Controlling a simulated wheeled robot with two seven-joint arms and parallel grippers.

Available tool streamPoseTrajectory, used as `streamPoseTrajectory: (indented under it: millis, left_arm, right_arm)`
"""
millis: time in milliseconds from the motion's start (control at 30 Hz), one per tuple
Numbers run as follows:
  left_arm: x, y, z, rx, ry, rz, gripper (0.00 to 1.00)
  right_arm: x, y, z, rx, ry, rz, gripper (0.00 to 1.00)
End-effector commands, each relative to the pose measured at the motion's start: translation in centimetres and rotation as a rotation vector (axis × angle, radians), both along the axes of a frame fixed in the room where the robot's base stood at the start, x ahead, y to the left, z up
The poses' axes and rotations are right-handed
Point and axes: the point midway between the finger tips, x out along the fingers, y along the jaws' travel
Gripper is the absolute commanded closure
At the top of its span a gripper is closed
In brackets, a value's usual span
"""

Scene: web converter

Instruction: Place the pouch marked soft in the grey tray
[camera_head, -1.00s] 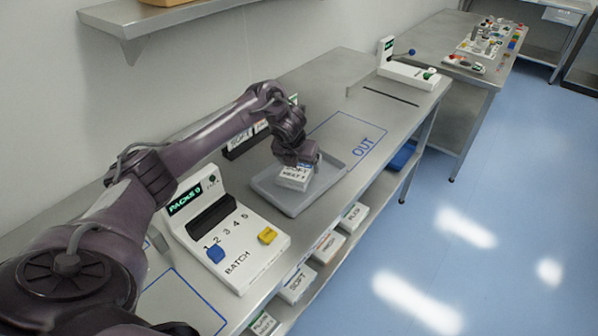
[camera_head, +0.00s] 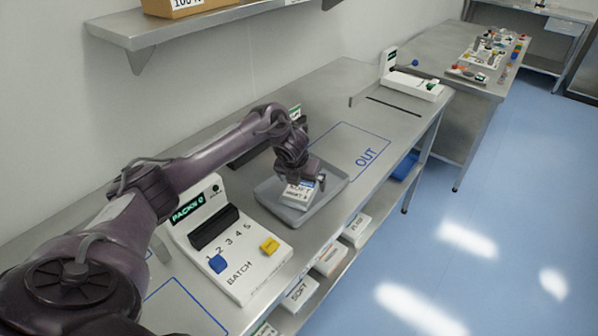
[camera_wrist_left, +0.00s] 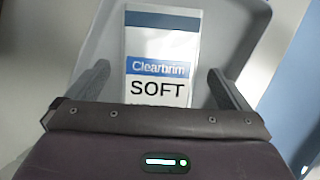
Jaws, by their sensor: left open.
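The pouch marked SOFT (camera_head: 299,193) is white with a blue band. It lies in the grey tray (camera_head: 331,193), on the steel bench. In the left wrist view the pouch (camera_wrist_left: 161,70) shows its printed face, "Clearbrim SOFT", with the tray (camera_wrist_left: 228,22) around it. My left gripper (camera_head: 304,178) is over the tray, right at the pouch. Its fingers (camera_wrist_left: 161,88) stand apart on both sides of the pouch, with a gap on each side. The pouch's lower end is hidden by the gripper body. My right gripper is not in view.
A white batch machine (camera_head: 237,262) with a blue and a yellow block stands left of the tray. A blue-outlined OUT area (camera_head: 352,147) on the bench is clear. Boxes, one marked SOFT (camera_head: 299,293), sit on the lower shelf. A wall shelf (camera_head: 215,24) hangs above.

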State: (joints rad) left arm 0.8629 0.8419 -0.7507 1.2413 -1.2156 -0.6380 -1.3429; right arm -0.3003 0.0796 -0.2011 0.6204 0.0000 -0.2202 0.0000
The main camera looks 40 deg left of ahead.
Motion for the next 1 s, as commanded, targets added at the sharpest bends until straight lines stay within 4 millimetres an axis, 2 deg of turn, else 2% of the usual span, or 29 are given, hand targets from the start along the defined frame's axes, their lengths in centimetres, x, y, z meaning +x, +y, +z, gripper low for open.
streamPoseTrajectory:
  millis: [233,367,433,600,1000]
  left_arm:
    - [-1.9,-0.3,4.8,0.006,-0.005,-0.003,0.0]
    - [-2.8,-0.6,7.4,0.004,-0.004,-0.001,0.0]
    - [-3.2,-0.6,8.9,0.007,-0.005,0.0,0.0]
    - [-3.9,-0.8,9.9,0.004,-0.001,0.0,0.0]
    - [-4.0,-0.9,9.9,0.002,-0.001,0.002,0.0]
  right_arm:
    - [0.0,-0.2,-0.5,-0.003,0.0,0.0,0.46]
    - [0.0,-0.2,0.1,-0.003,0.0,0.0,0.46]
    - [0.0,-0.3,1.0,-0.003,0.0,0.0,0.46]
    - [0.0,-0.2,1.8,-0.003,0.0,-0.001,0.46]
    - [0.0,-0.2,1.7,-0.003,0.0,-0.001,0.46]
